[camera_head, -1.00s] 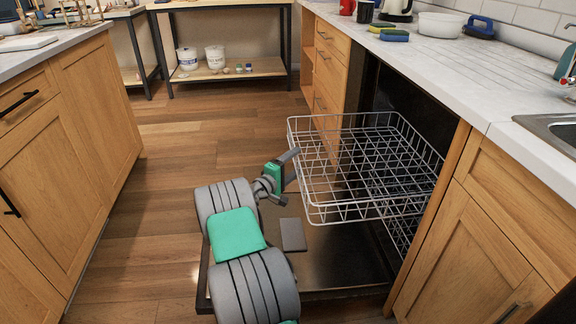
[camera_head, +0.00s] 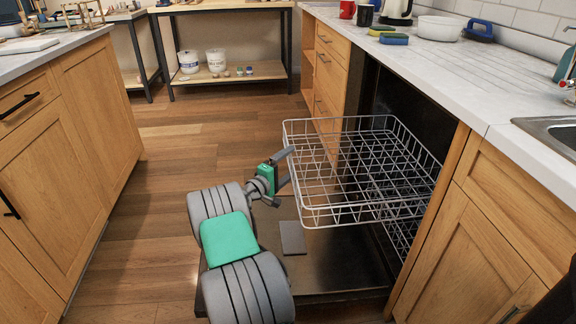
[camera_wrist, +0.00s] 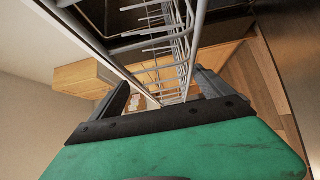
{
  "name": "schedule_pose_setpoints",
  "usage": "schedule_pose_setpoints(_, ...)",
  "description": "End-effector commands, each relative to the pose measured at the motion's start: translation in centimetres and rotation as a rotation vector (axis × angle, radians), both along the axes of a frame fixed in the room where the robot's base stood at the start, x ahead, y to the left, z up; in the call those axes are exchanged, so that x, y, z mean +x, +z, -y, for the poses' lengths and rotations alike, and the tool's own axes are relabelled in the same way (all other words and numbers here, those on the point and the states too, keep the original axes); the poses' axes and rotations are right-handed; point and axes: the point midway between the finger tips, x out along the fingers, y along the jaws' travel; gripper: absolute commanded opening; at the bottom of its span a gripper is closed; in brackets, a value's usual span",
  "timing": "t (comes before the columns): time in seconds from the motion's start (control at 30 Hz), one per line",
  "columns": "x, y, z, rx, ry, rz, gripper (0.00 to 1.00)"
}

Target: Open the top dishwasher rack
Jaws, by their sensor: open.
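The top dishwasher rack (camera_head: 365,211) is a light grey wire basket, pulled well out of the dishwasher (camera_head: 392,98) over its lowered door (camera_head: 340,265). My gripper (camera_head: 287,168) is at the rack's left, outer side in the head view. Its dark fingers are apart, at the rack's front wires. In the wrist view, my gripper (camera_wrist: 164,98) is open, with the rack's wire side (camera_wrist: 188,45) running between the two fingers. I cannot tell whether either finger touches the wire. Part of the lower rack (camera_head: 400,235) shows deeper inside, below the top rack.
The countertop (camera_head: 440,65) runs above the dishwasher, with wooden cabinets (camera_head: 465,250) to its right. Another wooden cabinet (camera_head: 85,130) stands at the left. A shelf table (camera_head: 225,70) stands at the back.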

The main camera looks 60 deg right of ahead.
Motion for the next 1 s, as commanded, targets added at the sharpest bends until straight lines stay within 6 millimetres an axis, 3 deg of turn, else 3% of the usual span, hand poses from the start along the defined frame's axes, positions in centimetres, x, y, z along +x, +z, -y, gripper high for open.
schedule_pose_setpoints(0.23,0.1,-0.1,-1.0,0.004,0.001,-0.004,0.91)
schedule_pose_setpoints(0.5,0.6,0.1,-6.4,0.002,0.004,-0.003,0.91)
schedule_pose_setpoints(0.6,0.7,0.0,-7.5,0.001,0.002,-0.002,0.91)
schedule_pose_setpoints(1.0,0.6,-0.1,-7.8,0.002,0.000,0.000,0.91)
